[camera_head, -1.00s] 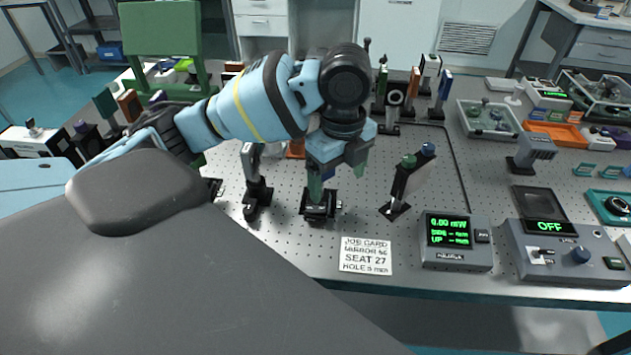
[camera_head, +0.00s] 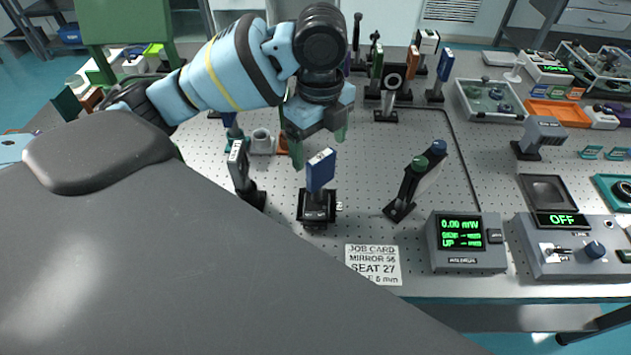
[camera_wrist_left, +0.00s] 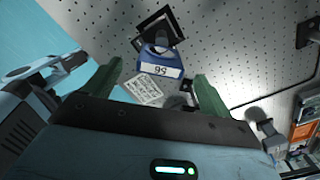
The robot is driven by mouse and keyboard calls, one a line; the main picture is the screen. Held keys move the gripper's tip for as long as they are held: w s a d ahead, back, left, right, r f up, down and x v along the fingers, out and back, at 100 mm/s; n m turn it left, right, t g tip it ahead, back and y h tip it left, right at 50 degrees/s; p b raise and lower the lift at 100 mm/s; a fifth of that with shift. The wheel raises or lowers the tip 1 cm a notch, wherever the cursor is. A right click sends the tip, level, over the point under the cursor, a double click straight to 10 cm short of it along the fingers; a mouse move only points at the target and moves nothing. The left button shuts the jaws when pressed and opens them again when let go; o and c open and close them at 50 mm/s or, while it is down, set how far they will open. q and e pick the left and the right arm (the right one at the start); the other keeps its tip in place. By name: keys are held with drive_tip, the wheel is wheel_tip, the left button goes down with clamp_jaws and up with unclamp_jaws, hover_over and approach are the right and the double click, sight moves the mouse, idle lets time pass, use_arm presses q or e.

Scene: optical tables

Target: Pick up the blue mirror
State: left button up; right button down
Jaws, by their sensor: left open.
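The blue mirror (camera_head: 320,171) stands upright in a black mount (camera_head: 317,210) on the perforated table, left of centre. In the left wrist view the blue mirror (camera_wrist_left: 161,59) has a white label reading 56 and lies between the two green fingers in the picture. My left gripper (camera_head: 318,141) is open and empty, just above the mirror and apart from it. It also shows in the left wrist view (camera_wrist_left: 158,72). My right gripper is not in view.
A dark tilted mount (camera_head: 242,170) stands close left of the mirror. A post with green and blue knobs (camera_head: 410,185) stands to its right. The job card (camera_head: 373,265) and power meter (camera_head: 466,242) lie in front. Another blue-faced part (camera_head: 445,66) stands at the back.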

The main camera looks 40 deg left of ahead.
sight(319, 169)
use_arm(q)
wheel_tip(319, 169, down, 2)
drive_tip(key=shift+s+f, duration=0.1)
drive_tip(key=shift+a+f+b, duration=0.2)
drive_tip(key=shift+f+b, duration=0.15)
drive_tip(key=shift+f, duration=2.45)
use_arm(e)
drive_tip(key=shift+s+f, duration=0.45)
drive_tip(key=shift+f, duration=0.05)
use_arm(q)
drive_tip(key=shift+w+r, duration=0.1)
drive_tip(key=shift+w, duration=0.1)
clamp_jaws()
